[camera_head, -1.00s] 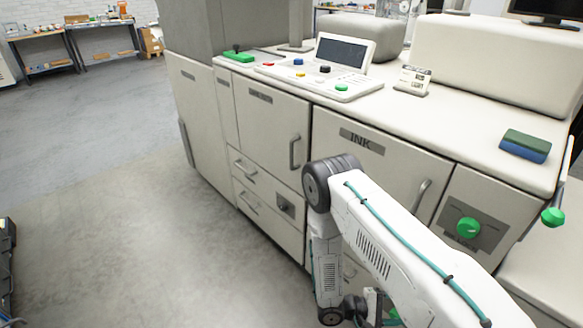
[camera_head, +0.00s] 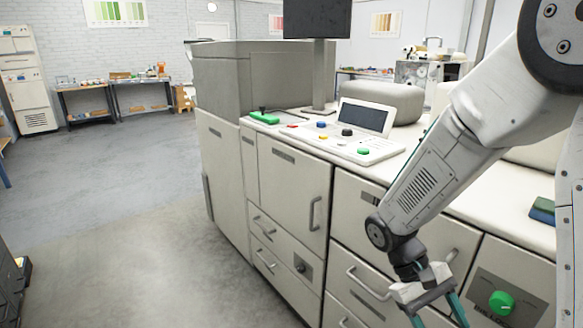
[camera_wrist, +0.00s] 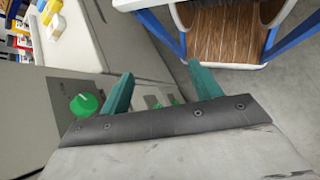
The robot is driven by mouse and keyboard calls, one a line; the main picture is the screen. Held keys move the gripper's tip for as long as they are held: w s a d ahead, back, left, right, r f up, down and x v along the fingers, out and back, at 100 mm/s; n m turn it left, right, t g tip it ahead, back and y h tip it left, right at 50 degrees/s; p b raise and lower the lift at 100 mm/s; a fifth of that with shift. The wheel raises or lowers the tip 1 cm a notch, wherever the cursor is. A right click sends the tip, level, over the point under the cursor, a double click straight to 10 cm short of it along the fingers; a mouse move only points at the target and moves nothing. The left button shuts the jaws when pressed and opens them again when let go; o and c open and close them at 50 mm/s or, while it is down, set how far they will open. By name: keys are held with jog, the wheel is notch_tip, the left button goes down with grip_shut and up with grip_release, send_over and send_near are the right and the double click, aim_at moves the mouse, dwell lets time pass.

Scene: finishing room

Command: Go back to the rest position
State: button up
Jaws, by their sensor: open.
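My gripper (camera_head: 437,313) hangs at the end of my arm in front of the machine's lower drawers, at the bottom of the head view. Its teal fingers point down and are cut off by the frame edge. In the wrist view the two fingers of my gripper (camera_wrist: 160,88) stand well apart, with nothing between them. The cream machine (camera_head: 300,190) has cabinet doors, drawers and handles beside my arm. A green knob (camera_head: 501,303) is on its front, right of my gripper, and also shows in the wrist view (camera_wrist: 85,104).
A control panel (camera_head: 375,150) with coloured buttons and a small screen sits on the machine top. A green and blue block (camera_head: 542,211) lies at the right. The wrist view shows a blue-framed wooden-topped stand (camera_wrist: 225,40). Grey floor (camera_head: 120,210) is clear at left.

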jog(key=s+a+r+m+t+y, duration=0.1)
jog(key=s+r+t, duration=0.3)
jog(key=r, duration=0.5)
jog(key=s+r+m+t+y, duration=0.1)
jog(key=s+r+t+y, duration=0.3)
jog(key=s+r, duration=0.2)
notch_tip(320, 180, up, 3)
jog(key=shift+s+a+f+t, duration=0.15)
jog(key=shift+s+a+t, duration=0.2)
jog(key=shift+a+t, duration=0.05)
